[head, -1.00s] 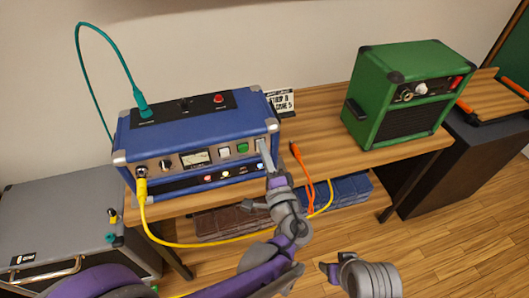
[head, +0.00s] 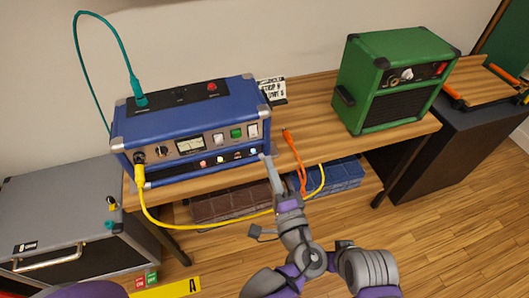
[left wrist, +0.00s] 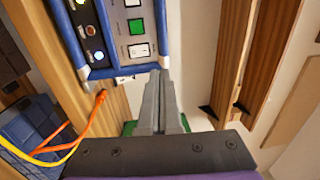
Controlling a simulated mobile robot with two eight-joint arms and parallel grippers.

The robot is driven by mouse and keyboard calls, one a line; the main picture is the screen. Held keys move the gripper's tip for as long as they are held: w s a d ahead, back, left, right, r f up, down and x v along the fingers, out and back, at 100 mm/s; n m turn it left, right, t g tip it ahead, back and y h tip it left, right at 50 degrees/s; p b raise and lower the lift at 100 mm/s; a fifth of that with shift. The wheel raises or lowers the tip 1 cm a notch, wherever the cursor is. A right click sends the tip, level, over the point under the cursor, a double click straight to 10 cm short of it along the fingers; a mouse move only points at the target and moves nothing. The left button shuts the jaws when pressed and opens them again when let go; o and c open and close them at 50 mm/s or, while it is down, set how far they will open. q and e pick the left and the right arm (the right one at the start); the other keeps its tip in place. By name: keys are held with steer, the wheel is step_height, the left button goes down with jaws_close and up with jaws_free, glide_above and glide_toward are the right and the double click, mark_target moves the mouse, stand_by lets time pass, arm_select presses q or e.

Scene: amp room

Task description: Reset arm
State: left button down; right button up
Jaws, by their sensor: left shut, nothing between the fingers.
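My left gripper (head: 272,172) is shut and empty. In the head view its fingers point up and away at the front edge of the wooden bench (head: 312,105), just below and right of the blue amp (head: 185,130). In the left wrist view the closed fingers (left wrist: 160,90) lie together, with the amp's green button and white rocker switch (left wrist: 138,50) just beyond and to the left. I cannot tell a contact with the amp. A grey and purple part of my own arm shows at the bottom of the head view; no right gripper shows.
A green amp (head: 395,80) stands at the bench's right. An orange cable (head: 293,150) and a yellow cable (head: 185,228) hang near my left gripper. A teal cable (head: 125,60) rises from the blue amp. A grey case (head: 60,215) stands at left. Floor at right is clear.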

arm_select(q)
steer(key=shift+r+v, duration=0.2)
steer(key=shift+v, duration=0.7)
arm_select(e)
steer(key=shift+s+r, duration=0.1)
arm_select(q)
steer(key=s+a+f+n+g, duration=0.1)
steer(key=a+f+n+g, duration=0.15)
steer(key=a, duration=0.35)
steer(key=s+a+f+n+g+y, duration=0.1)
steer(key=a+f+n+g, duration=0.1)
steer(key=a+f+g, duration=0.35)
steer(key=s+a+f+n+g, duration=0.1)
steer(key=a+f+n+g, duration=0.1)
steer(key=a, duration=0.6)
steer(key=s+a+f+n+g+h, duration=0.2)
steer(key=s+f+n+g+h, duration=0.2)
steer(key=s+n+h, duration=0.55)
step_height(320, 180, up, 14)
steer(key=m+y+p, duration=0.1)
steer(key=y+p, duration=0.2)
steer(key=p, duration=1)
steer(key=shift+s+d+r+t, duration=0.2)
steer(key=shift+d+t, duration=0.05)
steer(key=shift+t, duration=0.15)
arm_select(e)
step_height(320, 180, up, 14)
steer(key=w, duration=0.2)
steer(key=shift+r+t, duration=0.25)
steer(key=shift+t, duration=0.05)
